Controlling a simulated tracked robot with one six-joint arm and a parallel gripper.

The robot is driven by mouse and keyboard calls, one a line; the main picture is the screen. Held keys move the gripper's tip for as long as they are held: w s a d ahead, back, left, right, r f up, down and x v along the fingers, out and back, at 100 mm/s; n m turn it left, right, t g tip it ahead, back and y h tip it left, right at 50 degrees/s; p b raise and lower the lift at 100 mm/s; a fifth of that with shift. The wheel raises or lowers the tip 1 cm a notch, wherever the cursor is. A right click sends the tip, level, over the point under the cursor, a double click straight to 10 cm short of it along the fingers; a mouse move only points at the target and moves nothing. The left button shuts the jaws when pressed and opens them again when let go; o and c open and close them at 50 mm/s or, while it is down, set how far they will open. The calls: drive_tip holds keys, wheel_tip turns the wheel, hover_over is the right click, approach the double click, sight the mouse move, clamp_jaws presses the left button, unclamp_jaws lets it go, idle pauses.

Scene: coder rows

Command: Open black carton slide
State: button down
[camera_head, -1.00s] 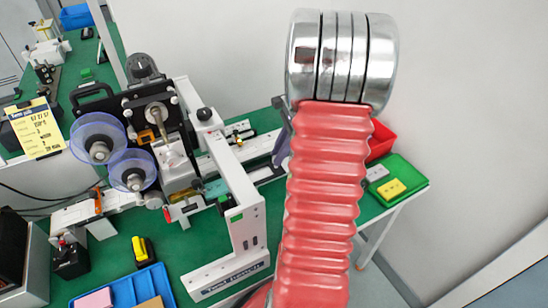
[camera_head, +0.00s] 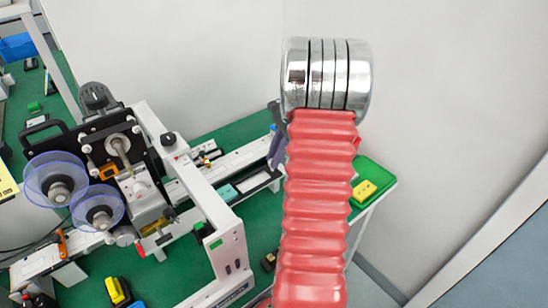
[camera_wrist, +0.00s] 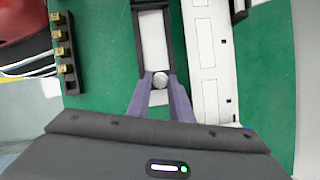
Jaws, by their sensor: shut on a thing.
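In the wrist view, the black carton slide (camera_wrist: 137,45) is a narrow dark frame around a pale white strip, lying on the green bench top. A round grey knob (camera_wrist: 160,80) sits at its near end. My gripper (camera_wrist: 160,76) has its two purple fingers shut on the knob, one on each side. In the head view, a purple finger of my gripper (camera_head: 277,150) shows just left of my red arm.
A white rail (camera_wrist: 207,60) runs close beside the slide on the right. A black block with brass fittings (camera_wrist: 64,55) stands at the left. In the head view, a labelling machine (camera_head: 125,180) with clear reels fills the left, and a green tray (camera_head: 378,172) is at right.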

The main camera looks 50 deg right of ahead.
drive_tip(key=shift+w+r, duration=0.1)
drive_tip(key=shift+w, duration=0.05)
drive_tip(key=c, duration=1.9)
unclamp_jaws()
drive_tip(key=o, duration=0.3)
drive_tip(key=v, duration=1.3)
drive_tip(key=shift+d+r, duration=0.15)
drive_tip(key=shift+r, duration=0.1)
drive_tip(key=shift+s, duration=0.25)
